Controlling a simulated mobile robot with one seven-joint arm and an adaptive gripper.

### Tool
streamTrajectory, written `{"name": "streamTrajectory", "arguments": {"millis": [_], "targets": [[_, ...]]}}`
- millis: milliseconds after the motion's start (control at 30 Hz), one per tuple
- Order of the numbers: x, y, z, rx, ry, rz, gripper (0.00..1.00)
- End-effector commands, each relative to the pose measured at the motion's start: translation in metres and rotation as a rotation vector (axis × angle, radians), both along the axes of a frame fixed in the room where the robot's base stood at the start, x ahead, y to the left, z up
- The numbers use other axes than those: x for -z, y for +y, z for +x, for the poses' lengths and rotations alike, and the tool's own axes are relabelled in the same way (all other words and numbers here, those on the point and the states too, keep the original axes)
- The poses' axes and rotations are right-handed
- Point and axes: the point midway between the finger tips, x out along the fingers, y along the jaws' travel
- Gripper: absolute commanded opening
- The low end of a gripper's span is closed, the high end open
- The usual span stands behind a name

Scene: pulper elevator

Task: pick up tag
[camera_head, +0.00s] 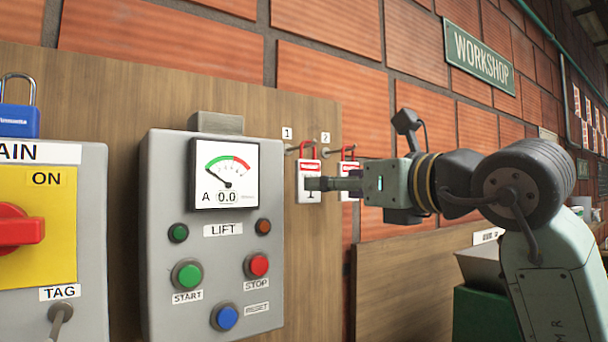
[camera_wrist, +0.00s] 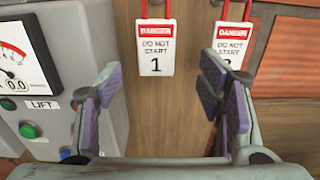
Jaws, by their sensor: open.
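Two white tags with red "DANGER" headers and red loops hang on hooks on the wooden panel. Tag 1 (camera_head: 310,170) hangs from the hook marked 1 and reads "DO NOT START 1" in the wrist view (camera_wrist: 156,50). Tag 2 (camera_head: 350,170) hangs to its right; in the wrist view (camera_wrist: 232,42) its lower part is hidden behind the right finger. My gripper (camera_head: 328,184) is at the tags in the head view, its fingertips overlapping the lower part of tag 1. In the wrist view my gripper (camera_wrist: 158,88) is open and empty, with tag 1 ahead between and above the fingertips.
A grey LIFT control box (camera_head: 212,250) with a meter and several buttons stands left of the tags. Further left are the red main switch (camera_head: 18,230), a blue padlock (camera_head: 18,120) and a hook (camera_head: 60,315) labelled TAG. Bare wooden panel lies below the tags.

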Motion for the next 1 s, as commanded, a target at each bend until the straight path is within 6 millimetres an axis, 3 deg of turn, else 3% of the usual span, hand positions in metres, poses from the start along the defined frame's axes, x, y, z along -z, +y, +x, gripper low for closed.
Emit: {"name": "streamTrajectory", "arguments": {"millis": [600,900,1000], "targets": [[-0.015,0.047,0.056,-0.005,0.002,0.001,0.62],[-0.012,0.049,0.061,-0.002,0.0,0.0,0.62],[-0.012,0.049,0.061,-0.002,0.0,0.0,0.56]]}}
